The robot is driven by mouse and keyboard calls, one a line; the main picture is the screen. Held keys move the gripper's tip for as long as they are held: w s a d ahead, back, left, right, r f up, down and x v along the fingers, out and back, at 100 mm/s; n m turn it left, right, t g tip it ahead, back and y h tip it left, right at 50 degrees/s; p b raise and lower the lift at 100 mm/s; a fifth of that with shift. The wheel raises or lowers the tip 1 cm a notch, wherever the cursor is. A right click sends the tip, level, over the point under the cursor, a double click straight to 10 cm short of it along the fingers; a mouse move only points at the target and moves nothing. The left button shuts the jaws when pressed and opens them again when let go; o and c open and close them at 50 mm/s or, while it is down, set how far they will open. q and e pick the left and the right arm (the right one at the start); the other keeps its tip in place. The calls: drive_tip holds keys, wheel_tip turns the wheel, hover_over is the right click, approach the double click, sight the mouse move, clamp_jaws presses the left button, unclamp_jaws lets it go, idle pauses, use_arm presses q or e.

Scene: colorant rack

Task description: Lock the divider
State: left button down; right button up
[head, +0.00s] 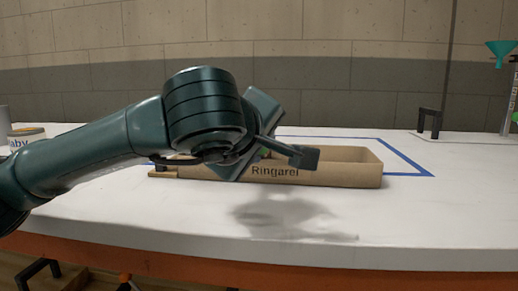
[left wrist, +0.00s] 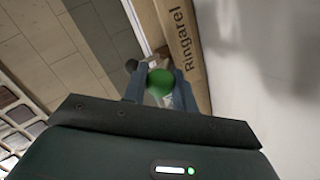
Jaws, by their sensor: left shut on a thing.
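The tan rack labelled "Ringarel" (head: 340,176) stands on the white table; its labelled side also shows in the left wrist view (left wrist: 186,60). My left gripper (head: 285,150) is in front of the rack's left half and hides much of it. In the left wrist view my left gripper (left wrist: 158,88) is shut on a round green knob (left wrist: 160,82). A sliver of green (head: 264,153) shows behind the gripper in the head view. My right gripper is not in view.
Blue tape (head: 408,163) outlines an area around the rack on the table. A black handle (head: 430,122) stands at the back right. A teal funnel (head: 500,52) is at the far right edge. The table front (head: 400,225) is clear.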

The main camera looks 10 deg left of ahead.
use_arm(q)
drive_tip(key=c, duration=1.1)
unclamp_jaws()
drive_tip(key=shift+s, duration=0.1)
drive_tip(key=shift+s+r, duration=0.25)
drive_tip(key=shift+s, duration=0.05)
drive_tip(key=p+v, duration=0.2)
drive_tip(key=v, duration=1)
drive_tip(key=shift+s+f+p, duration=0.1)
drive_tip(key=shift+s+p, duration=0.05)
drive_tip(key=shift+p, duration=0.15)
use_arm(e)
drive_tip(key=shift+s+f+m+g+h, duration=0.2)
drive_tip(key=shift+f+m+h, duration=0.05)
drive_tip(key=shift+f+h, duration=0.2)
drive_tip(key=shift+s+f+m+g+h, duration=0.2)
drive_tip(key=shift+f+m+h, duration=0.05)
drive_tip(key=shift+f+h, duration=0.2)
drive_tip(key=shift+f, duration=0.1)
